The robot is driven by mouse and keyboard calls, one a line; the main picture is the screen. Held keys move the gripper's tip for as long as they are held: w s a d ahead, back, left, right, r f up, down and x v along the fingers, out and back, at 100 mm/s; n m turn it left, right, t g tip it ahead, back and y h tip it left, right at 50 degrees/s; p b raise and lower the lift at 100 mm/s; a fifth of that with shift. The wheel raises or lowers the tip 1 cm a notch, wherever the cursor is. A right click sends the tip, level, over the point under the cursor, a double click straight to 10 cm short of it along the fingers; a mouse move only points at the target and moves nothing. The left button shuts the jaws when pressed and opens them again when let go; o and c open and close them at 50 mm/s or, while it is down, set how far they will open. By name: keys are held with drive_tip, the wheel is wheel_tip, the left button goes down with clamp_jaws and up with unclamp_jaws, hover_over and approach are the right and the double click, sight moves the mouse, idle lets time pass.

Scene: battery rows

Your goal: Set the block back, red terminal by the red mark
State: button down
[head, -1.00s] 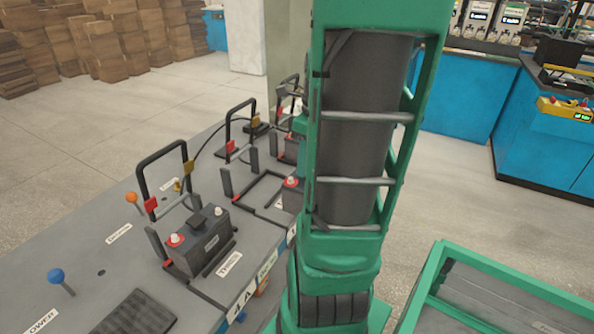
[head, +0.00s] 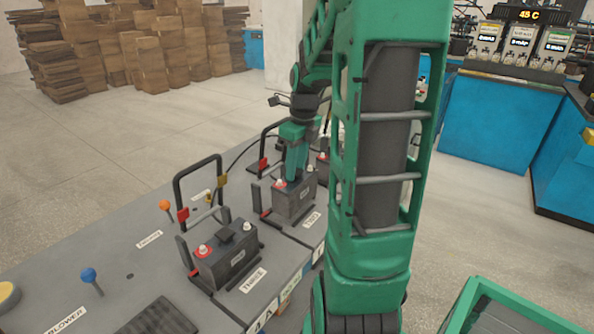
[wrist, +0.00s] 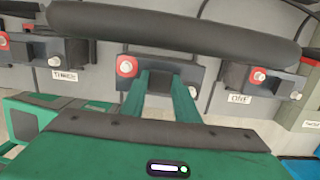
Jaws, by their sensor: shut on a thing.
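The dark grey block (head: 294,203) is in or just over the middle bay, between the blocks labelled THREE and ONE. My gripper (head: 291,180) is shut on its top from above. In the wrist view the fingers (wrist: 160,84) straddle the middle of the block (wrist: 178,66). Its red terminal (wrist: 127,66) is at the left end and a plain terminal (wrist: 193,88) at the right. In the head view the red terminal (head: 281,184) is on the same side as the red mark (head: 263,163) on the bay's hoop. I cannot tell whether the block is fully seated.
Block THREE (head: 228,257) stands in the nearer bay under a raised black hoop (head: 197,180). Block ONE (wrist: 262,78) is on the other side. A black bar (wrist: 175,28) crosses the wrist view. Blue (head: 88,275) and orange (head: 165,205) knobs stand on the bench.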

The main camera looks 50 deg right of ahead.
drive_tip(key=shift+w, duration=0.35)
drive_tip(key=shift+w+a+f, duration=0.1)
drive_tip(key=shift+w+f, duration=0.1)
drive_tip(key=shift+f, duration=0.65)
drive_tip(key=shift+w+f, duration=0.15)
drive_tip(key=shift+f, duration=0.7)
drive_tip(key=c, duration=1.4)
unclamp_jaws()
drive_tip(key=shift+f, duration=0.15)
drive_tip(key=shift+o, duration=0.2)
